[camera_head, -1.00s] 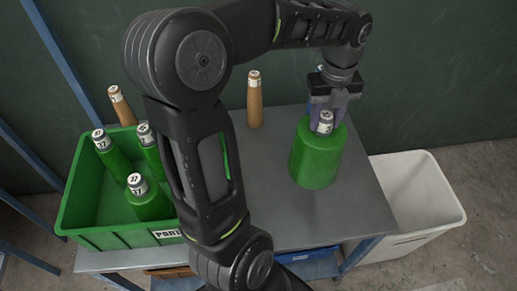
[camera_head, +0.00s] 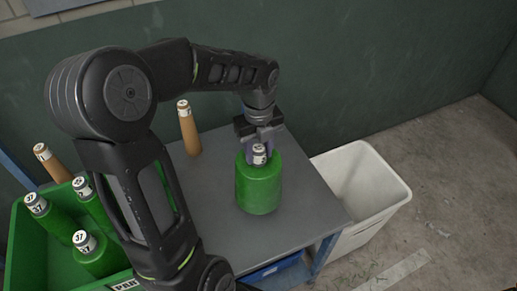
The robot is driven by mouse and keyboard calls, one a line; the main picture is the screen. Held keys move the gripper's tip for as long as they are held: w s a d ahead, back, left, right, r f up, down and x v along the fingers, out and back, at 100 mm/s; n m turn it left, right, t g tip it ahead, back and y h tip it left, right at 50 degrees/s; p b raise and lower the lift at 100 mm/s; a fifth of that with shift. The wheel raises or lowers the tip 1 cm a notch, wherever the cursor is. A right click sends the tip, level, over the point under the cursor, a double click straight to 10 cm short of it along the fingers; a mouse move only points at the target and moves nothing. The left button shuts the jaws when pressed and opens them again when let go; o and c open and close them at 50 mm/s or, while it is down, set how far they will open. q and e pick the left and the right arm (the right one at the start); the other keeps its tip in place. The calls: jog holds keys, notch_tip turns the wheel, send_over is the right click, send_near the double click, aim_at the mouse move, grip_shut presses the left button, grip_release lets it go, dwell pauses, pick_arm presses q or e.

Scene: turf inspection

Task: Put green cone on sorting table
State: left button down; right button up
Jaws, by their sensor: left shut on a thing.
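A green cone (camera_head: 258,188) with a white numbered label at its top stands upright on the grey sorting table (camera_head: 215,226), right of the table's middle. My left gripper (camera_head: 259,150) reaches down from above and is shut on the cone's top. The cone's base appears to touch the table top, with no clear gap. My right gripper is not in view.
A green crate (camera_head: 22,250) with several green cones (camera_head: 97,254) stands at the left. A white bin (camera_head: 372,190) is right of the table. Bare table surrounds the held cone.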

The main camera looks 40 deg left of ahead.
pick_arm(q)
jog(key=shift+f, duration=1.7)
jog(key=shift+f, duration=0.15)
jog(key=c, duration=0.9)
grip_release()
notch_tip(320, 180, up, 12)
jog(key=shift+r, duration=0.1)
jog(key=shift+d, duration=0.1)
